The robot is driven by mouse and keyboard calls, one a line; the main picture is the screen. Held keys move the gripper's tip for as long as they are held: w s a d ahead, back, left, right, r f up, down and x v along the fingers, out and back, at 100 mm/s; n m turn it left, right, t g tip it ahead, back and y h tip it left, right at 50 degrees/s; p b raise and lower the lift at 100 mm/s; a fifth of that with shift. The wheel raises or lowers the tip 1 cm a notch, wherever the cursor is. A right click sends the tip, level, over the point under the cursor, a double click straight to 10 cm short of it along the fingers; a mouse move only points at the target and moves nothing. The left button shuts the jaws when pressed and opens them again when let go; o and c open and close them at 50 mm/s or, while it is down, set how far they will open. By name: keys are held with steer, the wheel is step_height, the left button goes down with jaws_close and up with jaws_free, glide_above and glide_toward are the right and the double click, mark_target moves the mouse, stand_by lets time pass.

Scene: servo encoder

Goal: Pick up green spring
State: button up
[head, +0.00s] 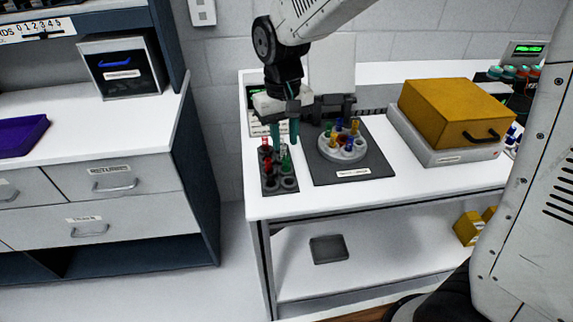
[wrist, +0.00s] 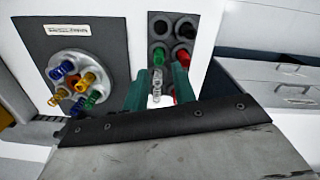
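My gripper (head: 285,142) is over the far end of a dark rack (head: 279,185), with its two teal fingers pointing down. In the wrist view the fingers (wrist: 161,68) are apart, with a clear or silvery spring (wrist: 156,82) between them and visible space beside it. A green spring (wrist: 159,57) stands in the rack just beyond the fingertips; it also shows in the head view (head: 286,163). Another green spring (wrist: 89,102) is on the round holder (wrist: 62,65). The fingers hide part of the rack.
The round holder carries several coloured springs on a dark mat (head: 352,168). A yellow box (head: 455,110) stands to the right. The table's front edge is close to the rack.

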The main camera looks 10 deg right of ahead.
mark_target(286, 157)
steer(key=shift+t, duration=0.3)
steer(key=f, duration=0.7)
steer(key=shift+w+d+f, duration=0.1)
steer(key=shift+w+d, duration=0.05)
steer(key=shift+w, duration=0.05)
jaws_close()
